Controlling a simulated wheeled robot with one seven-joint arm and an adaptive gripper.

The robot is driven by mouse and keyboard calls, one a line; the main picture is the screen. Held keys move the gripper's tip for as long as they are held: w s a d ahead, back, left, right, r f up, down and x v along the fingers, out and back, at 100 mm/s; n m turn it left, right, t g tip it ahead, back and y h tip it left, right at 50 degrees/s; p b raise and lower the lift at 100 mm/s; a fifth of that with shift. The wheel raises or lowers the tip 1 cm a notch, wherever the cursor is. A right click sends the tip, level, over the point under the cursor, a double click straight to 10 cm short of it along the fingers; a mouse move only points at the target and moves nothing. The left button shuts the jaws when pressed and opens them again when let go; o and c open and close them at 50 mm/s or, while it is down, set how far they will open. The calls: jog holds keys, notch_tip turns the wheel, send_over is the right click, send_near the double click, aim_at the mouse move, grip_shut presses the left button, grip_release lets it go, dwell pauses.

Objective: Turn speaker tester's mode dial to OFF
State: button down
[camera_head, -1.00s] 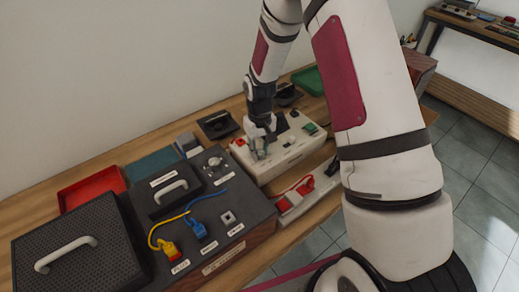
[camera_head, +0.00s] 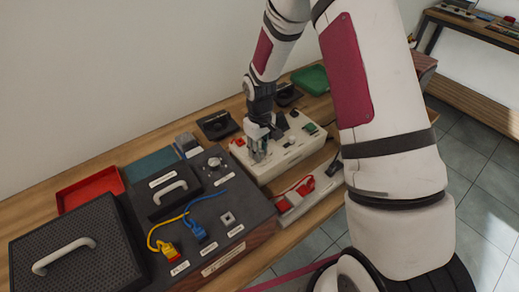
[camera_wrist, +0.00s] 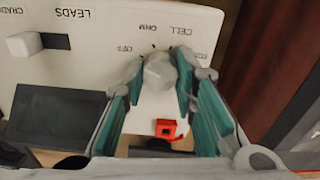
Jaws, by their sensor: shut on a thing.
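The speaker tester (camera_head: 291,160) is a white box on the bench, right of the dark speaker unit. Its panel (camera_wrist: 105,35) fills the upper wrist view, with the labels LEADS, OFF, OHM, CELL and a partly hidden one. The mode dial (camera_wrist: 158,72) is a pale knob below these labels. My gripper (camera_wrist: 160,68) is shut on the dial, a teal-padded finger on each side. In the head view my gripper (camera_head: 257,149) is down at the tester's left part and hides the dial. I cannot tell clearly which label the dial points to.
A white slide knob (camera_wrist: 25,44) sits by LEADS, and a red part (camera_wrist: 166,128) lies below the dial. The dark speaker unit (camera_head: 215,215) with yellow and blue plugs stands left. A red tray (camera_head: 90,188) and green tray (camera_head: 311,79) are on the bench.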

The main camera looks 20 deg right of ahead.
jog(key=c, duration=1.3)
grip_release()
jog(key=shift+r, duration=0.1)
notch_tip(320, 180, up, 12)
